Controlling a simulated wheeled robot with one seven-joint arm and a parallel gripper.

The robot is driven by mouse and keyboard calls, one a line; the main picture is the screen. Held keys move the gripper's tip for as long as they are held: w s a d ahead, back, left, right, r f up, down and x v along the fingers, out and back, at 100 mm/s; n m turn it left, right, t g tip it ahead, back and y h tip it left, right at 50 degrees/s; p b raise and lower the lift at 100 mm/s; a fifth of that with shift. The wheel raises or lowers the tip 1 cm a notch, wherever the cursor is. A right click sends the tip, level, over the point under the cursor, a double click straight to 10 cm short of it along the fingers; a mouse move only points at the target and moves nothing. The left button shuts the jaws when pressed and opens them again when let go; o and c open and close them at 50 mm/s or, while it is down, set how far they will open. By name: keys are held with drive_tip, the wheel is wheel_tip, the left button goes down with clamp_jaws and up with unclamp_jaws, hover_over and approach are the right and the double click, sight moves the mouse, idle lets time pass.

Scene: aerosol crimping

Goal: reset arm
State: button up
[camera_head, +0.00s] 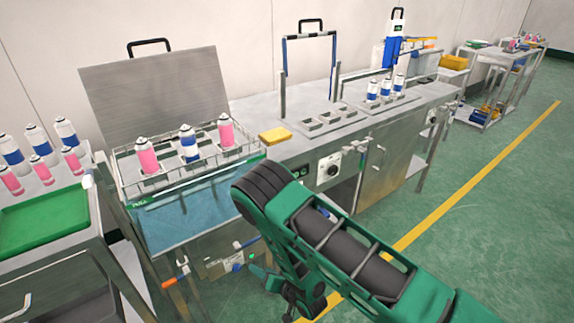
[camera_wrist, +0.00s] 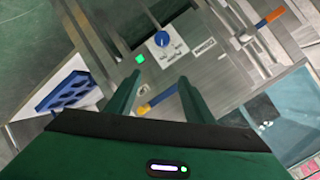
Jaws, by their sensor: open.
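My gripper (camera_wrist: 155,90) shows in the wrist view with two green fingers apart and nothing between them. It points at the front of the water-bath bench, over a panel with a blue knob (camera_wrist: 162,40) and a lit green button (camera_wrist: 140,58). A yellow-and-blue handle (camera_wrist: 158,100) lies beyond the fingers. In the head view my green arm reaches in from the lower right and bends down in front of the bench. The gripper (camera_head: 300,305) is low there and partly hidden by my arm.
Three cans, including a pink one (camera_head: 226,130), stand in a wire rack over the bath (camera_head: 185,215). A raised lid (camera_head: 155,100) is behind. A cart with a green tray (camera_head: 45,217) and several cans is at left. A yellow sponge (camera_head: 275,136) lies on the bench. Green floor at right is clear.

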drive_tip(key=w+d+r+m+g+h, duration=0.1)
drive_tip(key=w+d+r+h, duration=0.2)
drive_tip(key=w+d+r, duration=0.35)
drive_tip(key=w+d+r+h, duration=0.2)
drive_tip(key=w+d+r, duration=0.2)
drive_tip(key=d+r, duration=0.55)
drive_tip(key=s+d+r+m+g+h, duration=0.1)
drive_tip(key=s+d+r+h, duration=0.1)
drive_tip(key=d+r, duration=0.55)
drive_tip(key=s+d+r+g+h, duration=0.15)
drive_tip(key=d+r, duration=0.25)
drive_tip(key=d, duration=0.7)
drive_tip(key=s+d+r+m+g+h, duration=0.1)
drive_tip(key=s+d+r+g, duration=0.1)
drive_tip(key=s+d+r, duration=0.5)
drive_tip(key=s+d+r+m+g, duration=0.1)
drive_tip(key=s+d+r, duration=0.2)
drive_tip(key=s+d, duration=0.5)
drive_tip(key=s+r+g, duration=0.1)
drive_tip(key=s+r, duration=0.2)
drive_tip(key=s, duration=0.8)
drive_tip(key=s+r+m+g+y, duration=0.1)
drive_tip(key=s+r+g, duration=0.1)
drive_tip(key=s, duration=0.9)
drive_tip(key=shift+a+r, duration=0.15)
drive_tip(key=shift+r, duration=0.4)
